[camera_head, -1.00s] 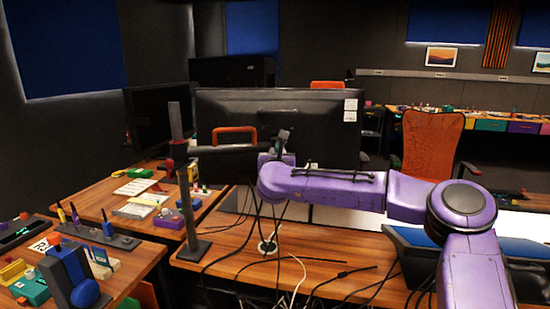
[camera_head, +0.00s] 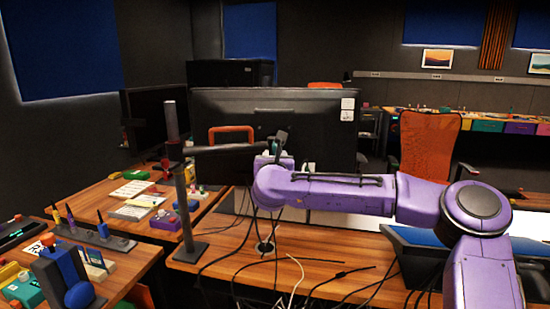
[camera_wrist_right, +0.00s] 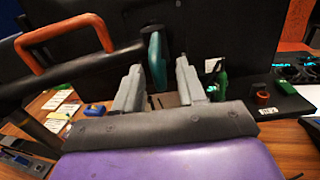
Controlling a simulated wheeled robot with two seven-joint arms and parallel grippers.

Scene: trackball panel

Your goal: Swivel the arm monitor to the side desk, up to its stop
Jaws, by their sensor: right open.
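The arm monitor (camera_head: 310,105) is a wide black screen seen from its back, above the wooden desk. A dark arm (camera_head: 225,149) runs toward it from an upright post (camera_head: 181,200) at the left. An orange handle (camera_head: 232,129) stands at this arm, and shows at upper left in the wrist view (camera_wrist_right: 66,30). My right gripper (camera_head: 277,146) is just right of the handle, in front of the monitor's back. In the wrist view its fingers (camera_wrist_right: 160,88) are apart, with a teal upright piece (camera_wrist_right: 157,62) showing between them; contact cannot be told. My left gripper is not in view.
The side desk (camera_head: 120,262) at left holds papers, tools and small coloured boxes. Another dark monitor (camera_head: 155,112) stands behind the post. Loose cables (camera_head: 335,276) lie on the front desk. An orange chair (camera_head: 428,145) stands at the right.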

